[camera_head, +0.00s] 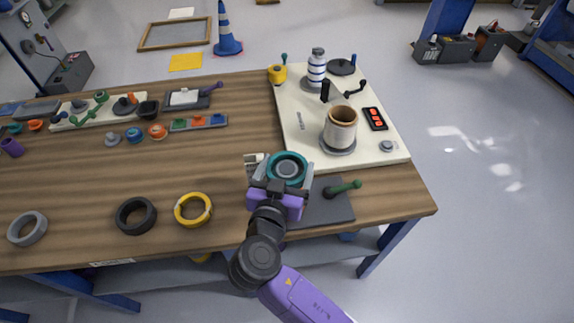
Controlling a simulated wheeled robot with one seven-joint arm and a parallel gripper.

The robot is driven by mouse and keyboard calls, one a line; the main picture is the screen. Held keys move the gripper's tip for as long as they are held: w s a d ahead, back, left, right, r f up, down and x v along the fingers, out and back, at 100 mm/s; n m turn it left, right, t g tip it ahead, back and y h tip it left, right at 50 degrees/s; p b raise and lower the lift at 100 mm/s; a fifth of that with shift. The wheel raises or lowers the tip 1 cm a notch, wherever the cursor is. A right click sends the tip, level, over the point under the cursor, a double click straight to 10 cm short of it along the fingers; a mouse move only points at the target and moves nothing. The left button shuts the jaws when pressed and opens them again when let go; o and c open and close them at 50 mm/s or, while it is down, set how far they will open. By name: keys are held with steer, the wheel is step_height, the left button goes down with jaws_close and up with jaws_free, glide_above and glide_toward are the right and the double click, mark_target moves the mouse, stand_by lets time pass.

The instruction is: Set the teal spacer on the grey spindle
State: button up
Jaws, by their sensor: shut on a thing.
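My gripper (281,174) is shut on the teal spacer (288,158), a thick ring, with one pale finger on each side of it. The ring is at the front right of the table, over the left part of a dark grey plate. A grey round top (287,169), which looks like the grey spindle, shows inside the ring's hole. I cannot tell whether the ring is around it or still above it. My gripper hides the lower part of the ring and whatever is under it.
A green-handled lever (343,188) lies on the dark grey plate (325,211), close right of my gripper. Behind, a cream board (299,142) bears a tan roll (341,121) and a blue-striped roll (317,66). Yellow (178,211), black (121,217) and grey (17,238) rings lie left.

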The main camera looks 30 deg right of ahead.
steer(key=shift+f+b, duration=4.05)
steer(key=shift+b, duration=0.1)
steer(key=o, duration=1.3)
steer(key=shift+a, duration=0.1)
steer(key=b+v, duration=0.1)
steer(key=v, duration=0.6)
steer(key=shift+s+a, duration=0.15)
steer(key=shift+s, duration=0.15)
